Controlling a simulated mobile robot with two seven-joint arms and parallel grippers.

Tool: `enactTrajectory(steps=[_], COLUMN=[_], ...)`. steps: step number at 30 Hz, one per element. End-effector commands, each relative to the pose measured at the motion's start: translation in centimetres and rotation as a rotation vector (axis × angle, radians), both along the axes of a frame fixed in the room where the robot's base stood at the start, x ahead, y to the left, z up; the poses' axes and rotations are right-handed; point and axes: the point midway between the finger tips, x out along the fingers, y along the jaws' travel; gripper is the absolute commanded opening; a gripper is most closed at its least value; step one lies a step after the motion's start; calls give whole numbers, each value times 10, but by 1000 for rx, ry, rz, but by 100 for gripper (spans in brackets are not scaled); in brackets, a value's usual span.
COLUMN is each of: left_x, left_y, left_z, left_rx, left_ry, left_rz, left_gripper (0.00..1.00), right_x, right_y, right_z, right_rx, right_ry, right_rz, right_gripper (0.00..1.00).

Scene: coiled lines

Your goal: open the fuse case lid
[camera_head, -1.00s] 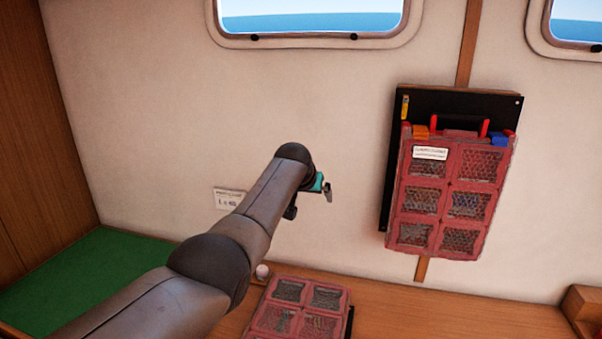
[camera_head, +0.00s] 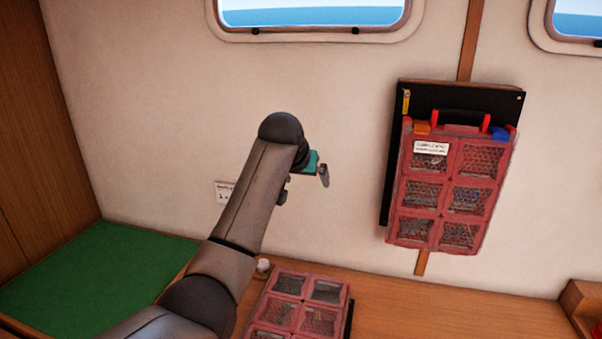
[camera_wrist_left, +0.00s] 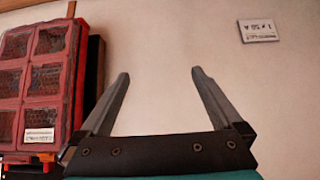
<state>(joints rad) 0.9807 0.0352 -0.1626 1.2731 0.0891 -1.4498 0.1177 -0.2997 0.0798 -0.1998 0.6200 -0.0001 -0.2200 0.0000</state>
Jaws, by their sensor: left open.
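A red case (camera_head: 452,190) with several clear windows, a white label, an orange and a blue latch and a dark handle with red ends hangs on a black board (camera_head: 396,110) on the wall. Its lid looks shut. It also shows upside down at the left of the left wrist view (camera_wrist_left: 38,72). A second red windowed case (camera_head: 298,303) lies on the wooden counter, partly cut off; I cannot tell which is the fuse case. My left gripper (camera_head: 321,174) is open and empty, left of the wall case and apart from it; its parted fingers show in the left wrist view (camera_wrist_left: 160,74).
A small white wall plate (camera_head: 225,191) is partly behind my left arm. A wooden counter (camera_head: 440,310) runs below the wall case, with a green surface (camera_head: 95,280) at left. A wooden block (camera_head: 585,315) stands at right. Bare wall lies between gripper and wall case.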

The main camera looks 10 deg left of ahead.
Motion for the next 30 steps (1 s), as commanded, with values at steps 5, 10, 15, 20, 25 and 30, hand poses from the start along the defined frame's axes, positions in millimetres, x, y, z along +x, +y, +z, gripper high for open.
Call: enactTrajectory(steps=[5, 10, 15, 20, 25, 30], left_x=[-17, -29, -35, -35, -35, -46], left_y=[1, 1, 1, 1, 1, 2], left_z=[16, 28, 33, 34, 32, 1], left_rx=[0, -1, -1, -1, -1, 5], left_ry=[-2, -1, 1, 2, 3, 32], left_rz=[0, 0, 0, 0, -1, -6], left_gripper=[100, 100, 100, 100, 100, 100], right_x=[0, 0, 0, 0, 0, 0], right_y=[0, 0, 0, 0, 0, 0], right_z=[-5, -7, -8, -8, -8, -8], right_rx=[0, 0, 0, 0, 0, 0], right_ry=[0, 0, 0, 0, 0, 0], right_rz=[0, 0, 0, 0, 0, 0], right_gripper=[68, 68, 68, 68, 68, 68])
